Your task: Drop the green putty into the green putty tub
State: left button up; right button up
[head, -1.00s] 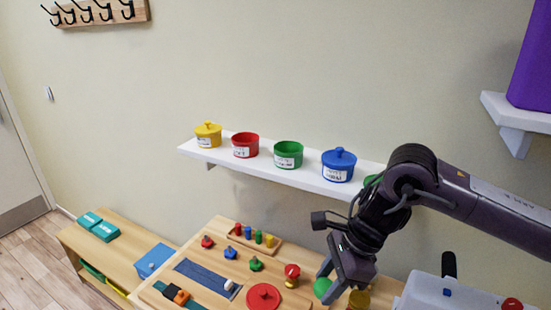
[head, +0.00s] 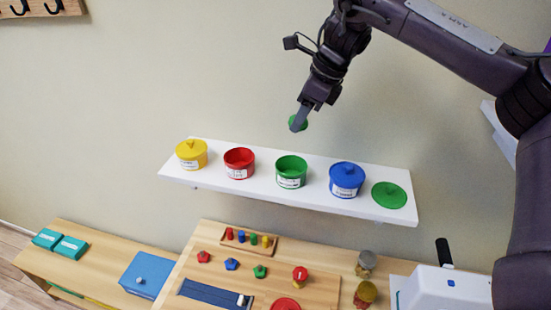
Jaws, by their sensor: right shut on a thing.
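The green putty (head: 304,124) is a small green ball between the fingers of my right gripper (head: 299,122), partly hidden by a finger. My right gripper is shut on it and holds it in the air, above the shelf. The green putty tub (head: 291,172) stands open on the white shelf, below the gripper in the picture. A green lid (head: 389,195) lies flat at the shelf's right end. My left gripper is not in view.
A wooden table (head: 320,290) with small coloured pieces lies below.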

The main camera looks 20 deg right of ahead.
jog(key=shift+s+d+f, duration=0.15)
jog(key=shift+d+f, duration=0.05)
jog(key=shift+f, duration=0.1)
notch_tip(320, 180, down, 5)
jog(key=shift+r, duration=0.1)
jog(key=o, duration=1.1)
jog(key=shift+c, duration=0.2)
jog(key=v, duration=0.7)
jog(key=shift+s+r, duration=0.15)
jog(key=shift+r, duration=0.15)
